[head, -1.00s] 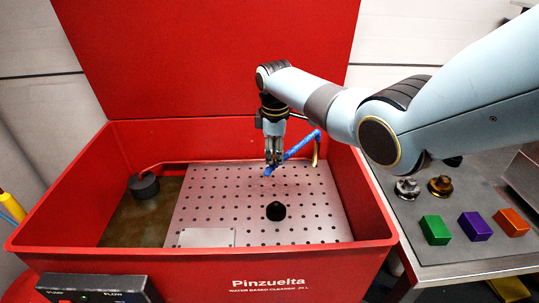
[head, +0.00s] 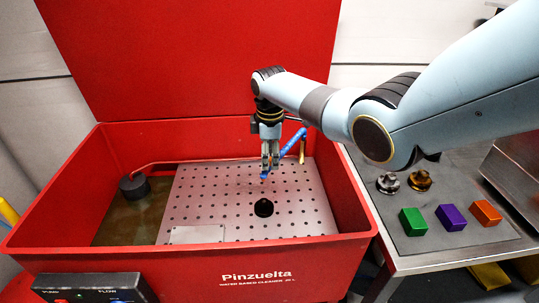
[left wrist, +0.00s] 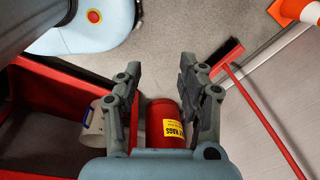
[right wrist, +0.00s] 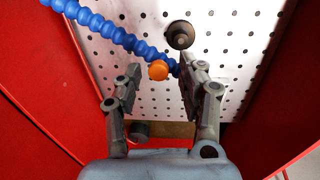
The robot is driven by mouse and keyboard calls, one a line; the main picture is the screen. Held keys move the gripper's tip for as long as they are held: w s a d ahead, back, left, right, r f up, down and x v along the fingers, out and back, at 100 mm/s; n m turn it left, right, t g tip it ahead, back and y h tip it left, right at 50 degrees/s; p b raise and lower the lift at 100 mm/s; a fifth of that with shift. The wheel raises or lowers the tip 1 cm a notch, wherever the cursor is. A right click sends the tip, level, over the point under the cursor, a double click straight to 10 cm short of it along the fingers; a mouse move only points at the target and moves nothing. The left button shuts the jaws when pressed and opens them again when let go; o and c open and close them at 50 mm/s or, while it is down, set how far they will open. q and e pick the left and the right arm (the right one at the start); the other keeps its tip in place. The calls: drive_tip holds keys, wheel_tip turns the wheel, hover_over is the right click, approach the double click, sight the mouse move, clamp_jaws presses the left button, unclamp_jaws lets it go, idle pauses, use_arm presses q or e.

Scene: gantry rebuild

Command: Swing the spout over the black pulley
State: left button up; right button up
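The blue segmented spout (head: 288,151) slants down from its brass-coloured post at the tank's right back to an orange nozzle (right wrist: 158,70). The black pulley (head: 263,208) stands on the perforated plate (head: 200,205). In the head view the nozzle appears just behind and above the pulley; in the right wrist view the pulley (right wrist: 180,35) lies beyond it, slightly right. My left gripper (left wrist: 158,85) is open and empty, away from the tank.
The red tank's walls (head: 357,195) surround the plate, with the lid (head: 190,60) raised behind. A dark cylinder (head: 134,187) sits at the tank's left. The right-hand bench (head: 440,250) holds green, purple and orange blocks and two metal parts. A red can (left wrist: 163,125) is below my left gripper.

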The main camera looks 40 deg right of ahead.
drive_tip(key=shift+d+r, duration=0.1)
drive_tip(key=shift+r, duration=0.1)
use_arm(q)
drive_tip(key=shift+w, duration=0.5)
use_arm(e)
wheel_tip(320, 180, up, 12)
drive_tip(key=shift+s+a+f, duration=0.2)
drive_tip(key=shift+s+a, duration=0.15)
drive_tip(key=shift+s, duration=0.1)
